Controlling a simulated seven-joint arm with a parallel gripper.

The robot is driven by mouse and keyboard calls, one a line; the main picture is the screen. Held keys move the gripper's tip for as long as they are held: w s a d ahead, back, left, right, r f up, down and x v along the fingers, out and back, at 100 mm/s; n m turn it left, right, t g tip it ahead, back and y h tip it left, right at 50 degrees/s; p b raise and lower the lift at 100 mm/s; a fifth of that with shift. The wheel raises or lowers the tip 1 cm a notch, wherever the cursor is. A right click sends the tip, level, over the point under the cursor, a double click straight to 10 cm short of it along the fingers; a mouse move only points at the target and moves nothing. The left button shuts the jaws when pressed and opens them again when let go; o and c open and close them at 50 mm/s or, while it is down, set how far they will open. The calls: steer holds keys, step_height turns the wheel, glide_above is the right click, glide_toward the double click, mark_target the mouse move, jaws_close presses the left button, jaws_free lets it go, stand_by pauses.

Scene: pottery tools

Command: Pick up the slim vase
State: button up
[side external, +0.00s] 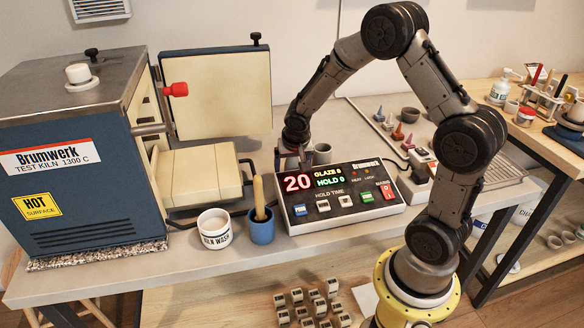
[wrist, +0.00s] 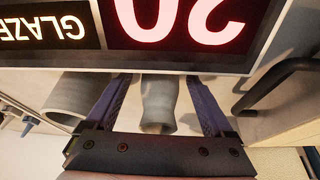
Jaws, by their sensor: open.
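The slim vase (wrist: 158,104) is a pale grey, narrow-necked piece. In the wrist view it is between the two fingers of my gripper (wrist: 157,82), with a gap on each side. The fingers are open and do not appear to touch it. The far part of the vase is cut off behind the control box edge. In the side view my gripper (side external: 302,160) is low behind the control box, and I cannot make out the vase there.
The control box (side external: 340,192) with lit digits stands just in front of my gripper. A wider grey cup (side external: 322,153) stands close beside the vase; it also shows in the wrist view (wrist: 75,98). The kiln's open door (side external: 216,92) and a dark handle (wrist: 275,88) are nearby.

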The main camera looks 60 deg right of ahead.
jaws_close()
stand_by(0.3)
steer(key=shift+r, duration=0.15)
